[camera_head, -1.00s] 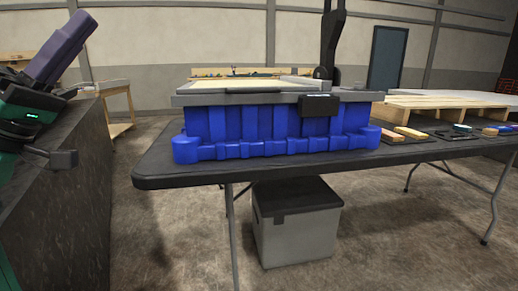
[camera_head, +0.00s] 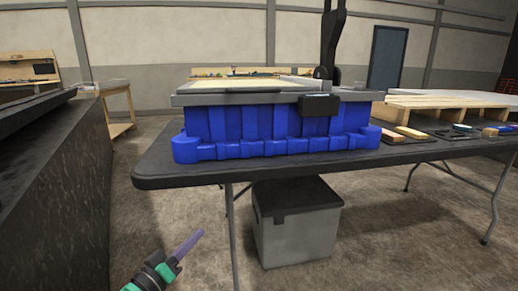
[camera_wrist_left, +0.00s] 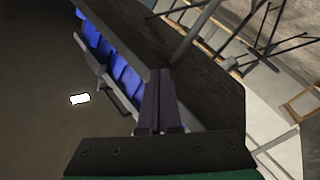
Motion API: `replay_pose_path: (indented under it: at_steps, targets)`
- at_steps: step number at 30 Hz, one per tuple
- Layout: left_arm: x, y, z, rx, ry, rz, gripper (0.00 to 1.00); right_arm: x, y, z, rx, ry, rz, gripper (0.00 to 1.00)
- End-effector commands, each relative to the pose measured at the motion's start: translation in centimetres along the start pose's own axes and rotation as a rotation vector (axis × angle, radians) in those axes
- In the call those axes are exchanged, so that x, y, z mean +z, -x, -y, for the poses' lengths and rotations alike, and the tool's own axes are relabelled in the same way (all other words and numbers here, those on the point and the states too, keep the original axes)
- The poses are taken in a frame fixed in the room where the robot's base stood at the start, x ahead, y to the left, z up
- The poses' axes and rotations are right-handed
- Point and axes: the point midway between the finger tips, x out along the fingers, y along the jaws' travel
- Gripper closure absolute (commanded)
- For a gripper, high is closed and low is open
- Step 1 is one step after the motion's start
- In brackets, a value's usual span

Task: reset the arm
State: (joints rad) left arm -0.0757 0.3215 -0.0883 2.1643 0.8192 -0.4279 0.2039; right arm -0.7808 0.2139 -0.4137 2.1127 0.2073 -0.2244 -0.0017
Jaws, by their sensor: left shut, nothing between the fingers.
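My left gripper (camera_head: 199,233) shows at the bottom left of the head view, low over the concrete floor, in front of the table and below its top. Its slim purple-grey fingers are together with nothing between them and point up and to the right. In the left wrist view the closed fingers (camera_wrist_left: 159,75) show in the middle, also empty. The green and black wrist is partly cut off by the lower edge of the head view. My right gripper is not in view.
A dark folding table (camera_head: 157,166) carries a blue console (camera_head: 262,124). A lidded grey box (camera_head: 295,236) stands on the floor below. A dark stone-like counter (camera_head: 65,180) stands at left. Wooden pallets (camera_head: 440,103) and small tools lie at right. Floor between counter and table is clear.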

Motion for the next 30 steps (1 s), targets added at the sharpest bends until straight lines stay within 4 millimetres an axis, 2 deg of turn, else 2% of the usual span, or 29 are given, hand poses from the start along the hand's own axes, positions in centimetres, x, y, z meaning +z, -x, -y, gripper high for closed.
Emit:
replay_pose_path:
  at_steps: [1,3,6,9,12,16,17,18,25,29,30]
  targets:
    - [4.8,1.3,1.3,-0.05,-0.018,0.066,1.0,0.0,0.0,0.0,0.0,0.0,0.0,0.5]
    - [10.4,3.4,2.3,-0.101,-0.062,0.146,1.0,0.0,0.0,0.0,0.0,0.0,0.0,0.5]
    - [16.8,6.5,2.6,-0.146,-0.115,0.247,1.0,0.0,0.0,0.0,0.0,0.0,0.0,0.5]
    - [21.8,9.6,2.2,-0.169,-0.16,0.332,1.0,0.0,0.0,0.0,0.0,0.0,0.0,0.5]
    - [25.9,12.5,1.2,-0.177,-0.195,0.407,1.0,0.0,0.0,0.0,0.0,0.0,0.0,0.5]
    - [30.3,16.3,-0.6,-0.175,-0.234,0.497,1.0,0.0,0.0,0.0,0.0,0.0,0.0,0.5]
    - [31.2,17.1,-1.1,-0.173,-0.244,0.517,1.0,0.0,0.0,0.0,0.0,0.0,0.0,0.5]
    - [30.6,17.4,-1.4,-0.183,-0.261,0.539,1.0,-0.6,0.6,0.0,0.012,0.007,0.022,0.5]
    - [30.3,20.5,1.4,-0.292,-0.321,0.706,1.0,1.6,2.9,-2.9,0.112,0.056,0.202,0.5]
    - [29.5,23.7,3.0,-0.369,-0.349,0.824,1.0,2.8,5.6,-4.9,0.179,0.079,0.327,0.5]
    - [29.0,25.0,3.4,-0.397,-0.357,0.868,1.0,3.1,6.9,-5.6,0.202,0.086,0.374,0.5]
